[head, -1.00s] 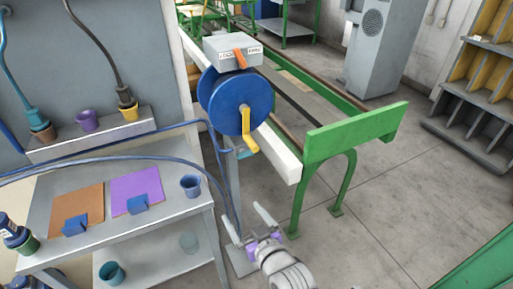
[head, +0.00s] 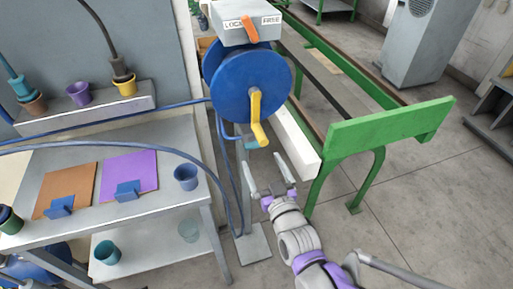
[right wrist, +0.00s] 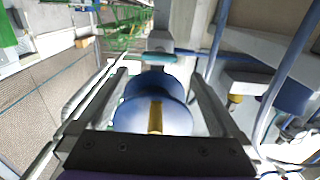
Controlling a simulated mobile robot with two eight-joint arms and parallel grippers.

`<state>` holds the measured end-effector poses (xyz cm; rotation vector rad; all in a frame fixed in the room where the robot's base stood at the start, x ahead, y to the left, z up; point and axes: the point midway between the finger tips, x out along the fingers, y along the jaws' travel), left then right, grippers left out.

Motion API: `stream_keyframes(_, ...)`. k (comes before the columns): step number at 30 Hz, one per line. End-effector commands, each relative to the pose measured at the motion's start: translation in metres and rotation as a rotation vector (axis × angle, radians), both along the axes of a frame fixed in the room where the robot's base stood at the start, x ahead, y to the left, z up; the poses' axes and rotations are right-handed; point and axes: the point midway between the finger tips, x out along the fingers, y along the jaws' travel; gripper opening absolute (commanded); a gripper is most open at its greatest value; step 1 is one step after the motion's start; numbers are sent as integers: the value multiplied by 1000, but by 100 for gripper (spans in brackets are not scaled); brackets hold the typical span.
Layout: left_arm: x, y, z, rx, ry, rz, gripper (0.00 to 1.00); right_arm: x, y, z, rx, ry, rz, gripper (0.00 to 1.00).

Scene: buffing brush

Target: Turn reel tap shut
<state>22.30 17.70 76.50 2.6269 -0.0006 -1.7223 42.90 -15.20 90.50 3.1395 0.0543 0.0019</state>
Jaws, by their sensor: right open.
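A blue hose reel (head: 236,88) with a yellow crank (head: 257,118) stands on a grey post. A small teal part (head: 251,143), possibly the tap, shows just below the reel, partly hidden behind the crank; it also shows as a teal bar in the right wrist view (right wrist: 155,58). My right gripper (head: 261,163) is open and empty, below the crank and in front of the post. In the right wrist view the reel (right wrist: 155,110) lies between the fingers, farther off. I see no contact. My left gripper is not in view.
A grey box (head: 235,22) with an orange lever and LOCK and FREE labels tops the reel. A blue hose (head: 180,157) runs left over a grey bench (head: 85,222) with mats and cups. A green-ended rail frame (head: 390,125) stands right. Floor at right is clear.

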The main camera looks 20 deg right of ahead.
Motion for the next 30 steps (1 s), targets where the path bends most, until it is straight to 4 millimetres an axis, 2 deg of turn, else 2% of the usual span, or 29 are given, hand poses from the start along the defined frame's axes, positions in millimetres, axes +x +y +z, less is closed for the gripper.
stream_keyframes(3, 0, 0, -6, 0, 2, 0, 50, 25, 1, -2, 1, 1, 0, 100)
stream_keyframes(9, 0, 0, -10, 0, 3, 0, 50, 54, 2, -1, 1, 1, 0, 100)
stream_keyframes(15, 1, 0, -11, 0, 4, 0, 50, 65, 2, 0, 1, 0, 0, 100)
stream_keyframes(22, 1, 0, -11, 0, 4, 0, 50, 66, 2, 0, 1, 1, 0, 100)
stream_keyframes(23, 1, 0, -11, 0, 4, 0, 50, 66, 2, 0, 1, 1, 0, 98)
stream_keyframes(30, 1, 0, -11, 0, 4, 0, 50, 66, 2, 0, 1, 1, 0, 55)
